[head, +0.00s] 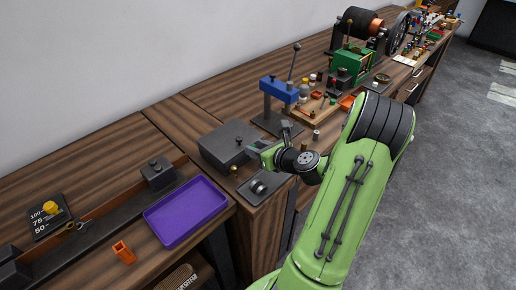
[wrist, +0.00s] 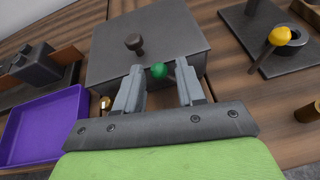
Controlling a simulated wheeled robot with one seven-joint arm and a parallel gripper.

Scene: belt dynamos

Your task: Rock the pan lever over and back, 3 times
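In the wrist view a small green ball knob (wrist: 158,71) shows in the gap between my fingertips, in front of a grey box (wrist: 150,38). It may be the pan lever's end; its stem and mount are hidden, and nothing marks it as such. My gripper (wrist: 159,75) is open, with one finger on each side of the knob and gaps visible. In the head view my gripper (head: 258,149) is at the right side of the grey box (head: 225,143). The box has a dark knob (wrist: 134,43) on top.
A purple tray (head: 186,211) lies left of the box. A blue press (head: 278,89) with a tall lever (head: 294,62) stands behind right. A dark plate with a round part (head: 259,187) lies in front. A yellow ball knob (wrist: 279,36) is at upper right in the wrist view.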

